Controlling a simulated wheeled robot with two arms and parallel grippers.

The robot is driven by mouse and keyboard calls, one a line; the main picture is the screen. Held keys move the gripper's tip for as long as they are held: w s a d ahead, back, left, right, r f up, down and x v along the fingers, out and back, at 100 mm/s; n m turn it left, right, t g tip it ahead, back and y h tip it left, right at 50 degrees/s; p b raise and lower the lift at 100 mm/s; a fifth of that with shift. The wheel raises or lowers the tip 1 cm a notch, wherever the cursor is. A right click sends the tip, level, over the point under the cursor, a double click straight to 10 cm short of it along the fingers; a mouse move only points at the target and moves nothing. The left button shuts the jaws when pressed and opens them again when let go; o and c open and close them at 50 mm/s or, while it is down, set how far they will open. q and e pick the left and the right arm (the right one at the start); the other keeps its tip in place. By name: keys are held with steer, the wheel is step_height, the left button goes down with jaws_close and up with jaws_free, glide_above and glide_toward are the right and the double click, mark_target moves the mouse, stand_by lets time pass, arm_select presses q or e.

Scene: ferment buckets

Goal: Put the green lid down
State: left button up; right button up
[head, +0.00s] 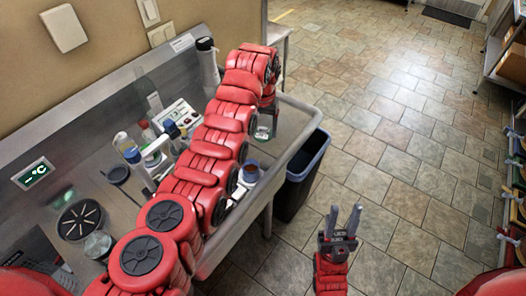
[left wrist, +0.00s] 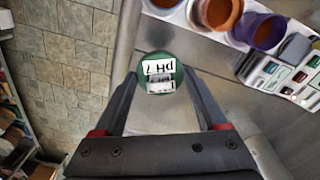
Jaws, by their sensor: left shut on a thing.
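Whether the lid touches the counter, I cannot tell. In the head view my left gripper (head: 268,122) points down near the counter's right edge, and its own arm hides part of the counter. My right gripper (head: 343,222) is open and empty, over the tiled floor.
The metal counter (head: 293,122) has free room around the left gripper. A blue-rimmed cup (head: 250,174) and a white tray of small items (left wrist: 287,78) stand close by. A dark bin (head: 299,188) stands on the floor beside the counter's edge.

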arm_select(q)
steer(key=shift+r, duration=0.35)
steer(key=shift+s+d+f+p, duration=0.15)
steer(key=shift+f+p, duration=0.1)
steer(key=shift+p, duration=0.25)
steer(key=p, duration=0.3)
glide_above(263, 155)
steer(key=f, duration=0.7)
steer(key=shift+s, duration=0.2)
steer(key=shift+f+b, duration=0.4)
steer(key=shift+f, duration=1.05)
steer(key=shift+f, duration=0.15)
steer(key=o, duration=1)
steer(key=shift+o, duration=0.2)
